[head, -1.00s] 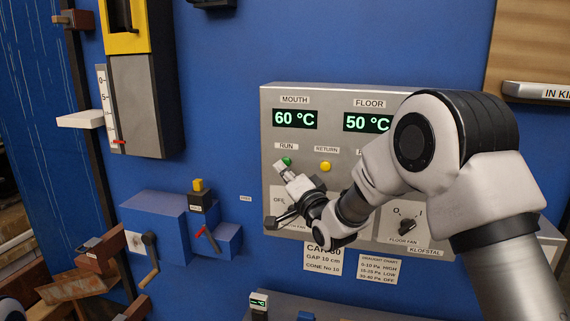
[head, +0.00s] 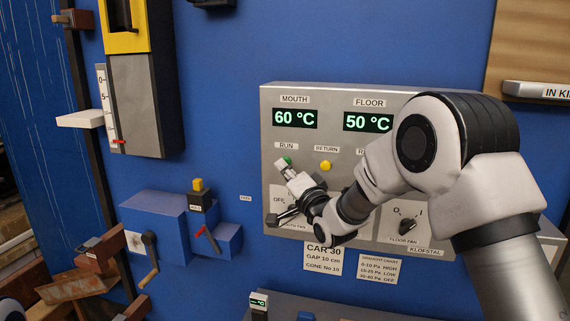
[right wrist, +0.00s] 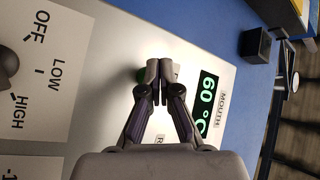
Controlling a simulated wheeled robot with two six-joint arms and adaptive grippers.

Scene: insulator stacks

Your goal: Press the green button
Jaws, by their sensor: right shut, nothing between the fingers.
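The green button (head: 288,160) is under the RUN label on the grey control panel (head: 350,97). Its lower left part is hidden by my right gripper (head: 282,164), whose fingers are shut and empty. The fingertips are at the button in the head view; I cannot tell whether they touch it. In the right wrist view the shut fingertips (right wrist: 159,68) point at the panel, and a sliver of the green button (right wrist: 141,75) shows beside them.
A yellow button (head: 325,166) under the RETURN label is just right of my gripper. The MOUTH display (head: 295,119) reads 60 °C and the FLOOR display (head: 367,122) reads 50 °C. A fan knob (head: 407,226) is lower right. My right arm hides part of the panel.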

